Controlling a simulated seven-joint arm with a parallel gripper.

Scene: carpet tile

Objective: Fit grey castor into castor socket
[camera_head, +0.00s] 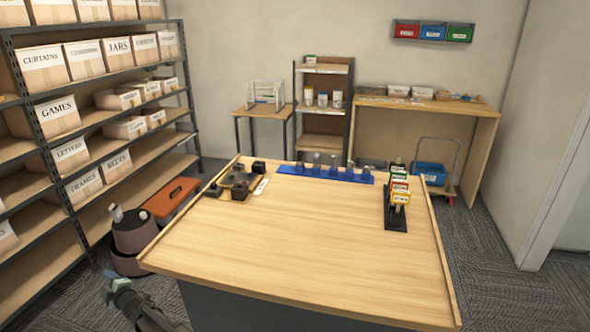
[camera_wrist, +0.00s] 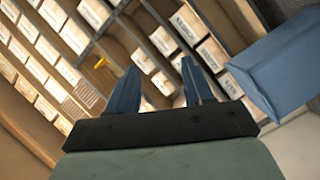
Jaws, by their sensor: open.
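My gripper (camera_wrist: 158,66) is open and empty, its two blue fingers apart in the wrist view, pointing toward shelves. In the head view my arm is low at the left, off the table. A blue strip (camera_head: 287,169) at the table's back edge holds several small upright pieces with greyish tops; these may be castors, but I cannot tell which is the grey one. A wooden-topped piece with dark blocks (camera_head: 239,191) around it sits at the table's back left. It may hold the castor socket, but the socket cannot be made out at this size.
The wooden table (camera_head: 300,250) is clear in its middle and front, with raised side edges. A black rack (camera_head: 396,221) of coloured cards stands at the right. A white object (camera_head: 261,186) lies beside the dark blocks. Shelves of boxes (camera_head: 85,110) stand left.

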